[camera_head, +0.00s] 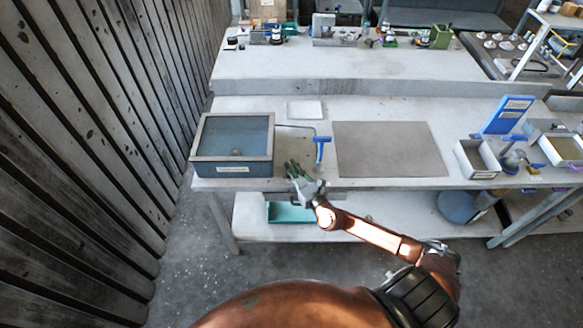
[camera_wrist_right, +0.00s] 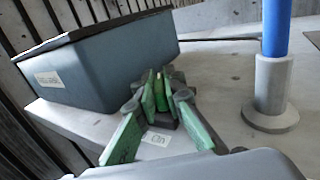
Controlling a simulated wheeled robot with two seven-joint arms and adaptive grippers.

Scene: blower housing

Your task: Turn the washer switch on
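The washer is a blue-grey box with a glazed lid (camera_head: 232,140) at the left end of the table; its side fills the upper left of the right wrist view (camera_wrist_right: 110,65). My right gripper (camera_head: 291,168) is at the table's front edge, just right of the washer. In the right wrist view its green-padded fingers (camera_wrist_right: 156,88) have their tips almost together, with nothing seen held. A small dark block (camera_wrist_right: 165,120) and a white label (camera_wrist_right: 158,139) show between and behind the fingers; I cannot tell whether the block is the switch. My left gripper is out of view.
A blue-handled tool (camera_head: 320,148) stands in a grey holder (camera_wrist_right: 271,95) right of my gripper. A grey mat (camera_head: 390,150) lies beyond it, bare. A white plate (camera_head: 305,110) lies behind. A teal bin (camera_head: 288,212) is on the lower shelf.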

